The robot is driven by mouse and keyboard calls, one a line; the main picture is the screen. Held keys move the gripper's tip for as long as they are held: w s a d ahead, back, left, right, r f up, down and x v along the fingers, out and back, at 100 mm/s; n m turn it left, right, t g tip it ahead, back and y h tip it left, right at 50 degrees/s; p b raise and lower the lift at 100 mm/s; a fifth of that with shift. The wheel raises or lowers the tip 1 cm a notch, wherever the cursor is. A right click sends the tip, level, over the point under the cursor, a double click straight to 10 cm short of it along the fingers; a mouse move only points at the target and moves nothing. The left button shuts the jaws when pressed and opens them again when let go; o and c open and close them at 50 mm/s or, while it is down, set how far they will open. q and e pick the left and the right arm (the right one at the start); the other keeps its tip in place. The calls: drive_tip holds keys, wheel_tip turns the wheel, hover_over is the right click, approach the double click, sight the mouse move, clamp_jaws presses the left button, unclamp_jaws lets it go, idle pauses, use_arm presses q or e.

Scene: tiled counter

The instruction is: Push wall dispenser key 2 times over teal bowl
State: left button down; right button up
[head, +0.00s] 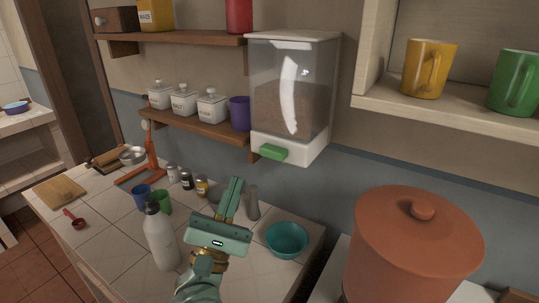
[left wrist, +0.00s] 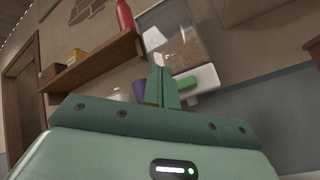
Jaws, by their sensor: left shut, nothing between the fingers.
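The wall dispenser (head: 291,95) is a clear box of brown grains with a white base, fixed to the wall. Its green key (head: 273,153) sticks out at the lower front; it also shows in the left wrist view (left wrist: 185,82), just right of my fingertips. The teal bowl (head: 287,240) stands on the tiled counter, below and slightly right of the key. My left gripper (head: 236,180) is shut and empty, below and left of the key and apart from it in the head view. My right gripper is not in view.
A white bottle (head: 161,238) stands left of my gripper. A grey shaker (head: 252,204) is beside it. A purple cup (head: 240,114) is on the shelf left of the dispenser. A large terracotta pot (head: 415,250) stands at the right.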

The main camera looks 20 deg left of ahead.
sight(274, 152)
use_arm(q)
drive_tip(key=shift+w, duration=0.1)
drive_tip(key=w+d+b, duration=0.1)
drive_tip(key=w+b, duration=0.1)
drive_tip(key=w, duration=0.6)
drive_tip(key=shift+w, duration=0.25)
drive_tip(key=shift+d, duration=0.1)
idle(0.4)
idle(1.1)
drive_tip(key=shift+w, duration=0.1)
drive_tip(key=shift+w+d, duration=0.1)
drive_tip(key=shift+w, duration=0.2)
